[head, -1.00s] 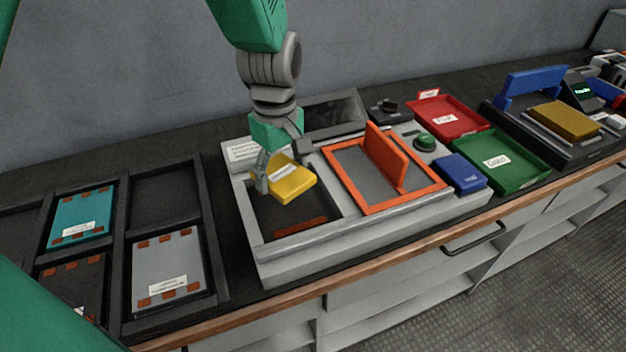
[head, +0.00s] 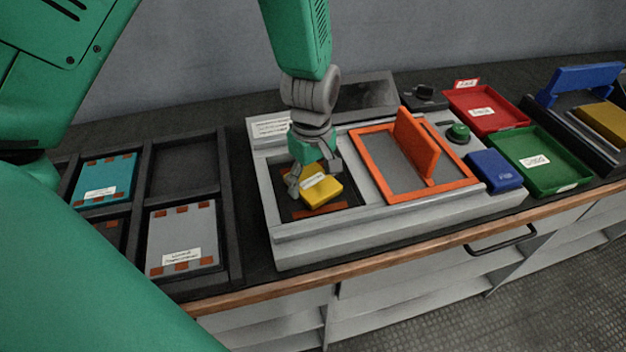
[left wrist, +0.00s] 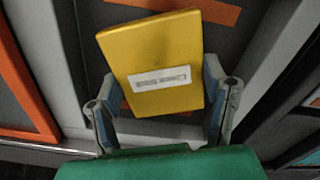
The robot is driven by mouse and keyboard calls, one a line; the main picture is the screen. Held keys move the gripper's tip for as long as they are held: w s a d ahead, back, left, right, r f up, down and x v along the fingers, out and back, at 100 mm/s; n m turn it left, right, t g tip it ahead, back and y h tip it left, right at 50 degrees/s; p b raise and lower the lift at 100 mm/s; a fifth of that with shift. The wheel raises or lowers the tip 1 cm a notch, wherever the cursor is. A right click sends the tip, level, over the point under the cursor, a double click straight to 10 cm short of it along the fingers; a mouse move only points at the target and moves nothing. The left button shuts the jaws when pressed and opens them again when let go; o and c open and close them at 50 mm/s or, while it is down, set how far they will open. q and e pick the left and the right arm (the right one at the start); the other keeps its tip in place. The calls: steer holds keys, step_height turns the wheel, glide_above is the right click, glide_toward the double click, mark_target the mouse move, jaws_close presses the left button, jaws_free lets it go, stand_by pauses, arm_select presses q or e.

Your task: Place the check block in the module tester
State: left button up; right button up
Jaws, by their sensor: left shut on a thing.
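The yellow check block (head: 319,190) with a white label is between the fingers of my left gripper (head: 314,184), which is shut on it. The block is over the dark recess of the grey module tester (head: 290,233). In the left wrist view the block (left wrist: 160,55) sits slightly turned between the two fingertips (left wrist: 162,105), with the dark recess floor and an orange strip behind it. I cannot tell whether the block touches the recess floor. The tester's orange-framed lid (head: 417,150) stands beside the recess on the right. My right gripper is not in view.
A black rack (head: 230,240) with teal (head: 103,180) and grey (head: 183,235) modules is at left. A blue block (head: 494,170), green tray (head: 560,187) and red tray (head: 512,124) are at right. A green knob (head: 458,132) is on the tester. A wooden edge runs along the front.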

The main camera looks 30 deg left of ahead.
mark_target(312, 180)
arm_select(q)
steer(key=shift+a+f, duration=0.1)
steer(key=shift+f, duration=0.15)
steer(key=o, duration=1.5)
steer(key=shift+c, duration=0.2)
step_height(312, 180, up, 12)
steer(key=p, duration=0.2)
steer(key=shift+r, duration=0.15)
